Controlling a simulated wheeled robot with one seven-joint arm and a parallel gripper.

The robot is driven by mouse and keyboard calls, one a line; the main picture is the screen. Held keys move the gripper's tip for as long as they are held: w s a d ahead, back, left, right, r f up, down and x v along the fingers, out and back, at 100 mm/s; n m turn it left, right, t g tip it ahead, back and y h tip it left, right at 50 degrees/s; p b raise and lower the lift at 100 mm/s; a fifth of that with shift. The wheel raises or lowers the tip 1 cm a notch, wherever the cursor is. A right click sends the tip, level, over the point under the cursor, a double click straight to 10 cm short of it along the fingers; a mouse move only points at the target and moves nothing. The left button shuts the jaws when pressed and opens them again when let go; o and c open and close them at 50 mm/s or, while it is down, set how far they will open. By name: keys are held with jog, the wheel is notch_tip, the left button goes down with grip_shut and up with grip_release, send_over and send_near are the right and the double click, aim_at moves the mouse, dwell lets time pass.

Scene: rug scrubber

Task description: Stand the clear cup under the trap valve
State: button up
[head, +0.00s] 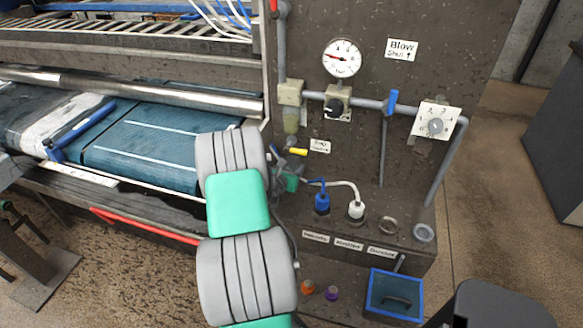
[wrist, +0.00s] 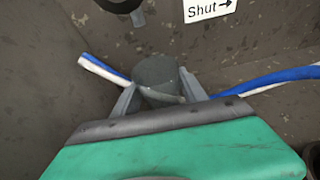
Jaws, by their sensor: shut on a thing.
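In the wrist view the clear cup (wrist: 160,76), a greyish see-through cylinder, stands between the two fingers of my gripper (wrist: 160,96), which is shut on it. A dark round outlet (wrist: 122,5) shows at the top edge, above and a little left of the cup, apart from it in the picture. In the head view the trap valve's yellow handle (head: 296,151) sticks out to the right beside its label (head: 319,146). My gripper (head: 284,172) is just below the handle, largely hidden by my arm. The cup cannot be made out there.
Blue and white hoses run close behind the cup to a blue-capped (head: 322,203) and a white-capped (head: 356,210) container on the labelled ledge. A blue-rimmed bin (head: 395,296) is below. The rug (head: 150,140) lies left.

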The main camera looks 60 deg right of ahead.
jog(key=shift+f, duration=0.15)
jog(key=o, duration=1.5)
jog(key=shift+c, duration=0.2)
jog(key=shift+a+r, duration=0.2)
jog(key=shift+a, duration=0.05)
jog(key=v, duration=1.1)
jog(key=shift+a+r, duration=0.15)
jog(key=shift+a, duration=0.1)
